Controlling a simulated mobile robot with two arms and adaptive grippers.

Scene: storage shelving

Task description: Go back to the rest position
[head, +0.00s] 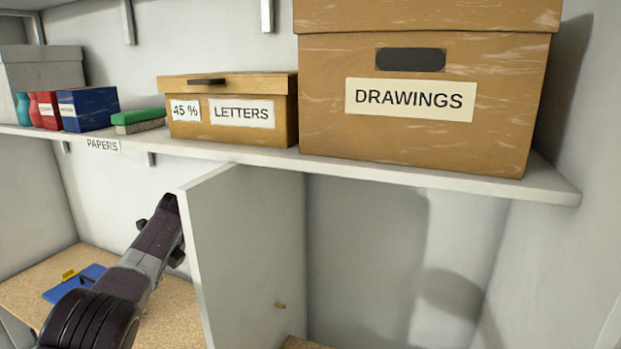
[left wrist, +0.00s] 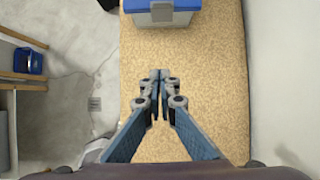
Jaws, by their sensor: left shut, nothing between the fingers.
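My left arm (head: 140,270) comes in from the lower left in the head view and reaches up beside the white upright panel (head: 240,240), under the shelf. Its far end is next to the panel's front edge, and the fingers cannot be made out there. In the left wrist view my left gripper (left wrist: 159,76) is shut, with its fingertips together and nothing between them. It is over a speckled tan surface (left wrist: 210,110). A blue and grey item (left wrist: 162,13) lies beyond the fingertips, apart from them. My right gripper is in neither view.
The white shelf (head: 380,178) holds a DRAWINGS box (head: 430,130), a LETTERS box (head: 240,135), a green-topped brush (head: 138,121) and a blue box (head: 88,108). A blue clipboard (head: 75,284) lies on the lower tan board. A blue bin (left wrist: 30,61) stands at left in the wrist view.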

